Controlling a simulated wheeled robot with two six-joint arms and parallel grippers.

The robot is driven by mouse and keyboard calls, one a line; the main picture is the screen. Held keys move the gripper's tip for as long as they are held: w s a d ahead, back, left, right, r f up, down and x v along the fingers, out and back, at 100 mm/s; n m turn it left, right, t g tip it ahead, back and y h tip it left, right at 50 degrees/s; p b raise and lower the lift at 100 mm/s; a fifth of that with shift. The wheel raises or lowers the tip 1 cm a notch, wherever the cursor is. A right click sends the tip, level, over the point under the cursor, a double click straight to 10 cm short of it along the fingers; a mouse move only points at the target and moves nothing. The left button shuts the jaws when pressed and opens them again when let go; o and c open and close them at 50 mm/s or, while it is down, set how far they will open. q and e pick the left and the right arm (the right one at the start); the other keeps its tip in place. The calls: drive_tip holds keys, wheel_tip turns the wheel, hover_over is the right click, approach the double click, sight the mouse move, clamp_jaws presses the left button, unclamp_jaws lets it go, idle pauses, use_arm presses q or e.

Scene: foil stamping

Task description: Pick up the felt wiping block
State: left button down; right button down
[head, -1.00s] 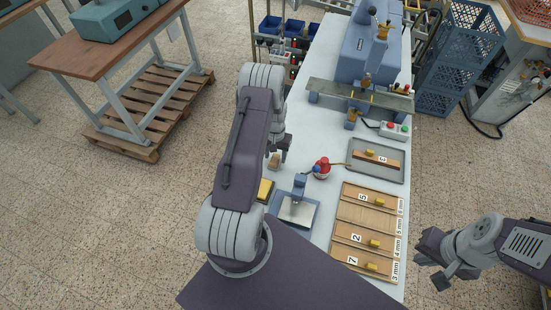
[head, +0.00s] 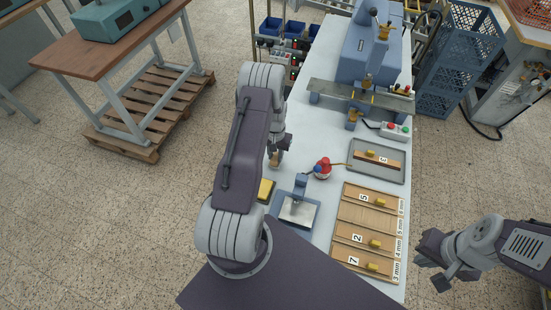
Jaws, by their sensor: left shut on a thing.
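The felt wiping block (head: 275,159) is a small tan-brown block at the left edge of the pale workbench. My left gripper (head: 277,151) is over it and shut on it; the arm partly hides the fingers. Whether the block is clear of the bench top is hard to tell. My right gripper (head: 428,272) is open and empty, off the bench's right side above the floor.
A yellow pad (head: 265,190) and a blue-based metal plate fixture (head: 298,211) lie close by. A red-and-blue item (head: 322,168), a grey tray (head: 378,173), a wooden rack (head: 368,218) and the blue press (head: 372,50) share the bench.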

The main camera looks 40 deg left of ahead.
use_arm(q)
drive_tip(key=shift+w+r+b, duration=0.15)
drive_tip(key=shift+r+b, duration=0.25)
drive_tip(key=shift+r, duration=0.25)
drive_tip(key=shift+w+r+b, duration=0.15)
drive_tip(key=shift+r+b, duration=0.25)
drive_tip(key=shift+r, duration=0.2)
drive_tip(key=w+d+r+b, duration=0.1)
drive_tip(key=w+r+b, duration=0.2)
drive_tip(key=w+r, duration=0.4)
drive_tip(key=shift+w+b, duration=0.3)
drive_tip(key=shift+w, duration=1.65)
drive_tip(key=c, duration=2)
unclamp_jaws()
drive_tip(key=shift+c, duration=0.2)
clamp_jaws()
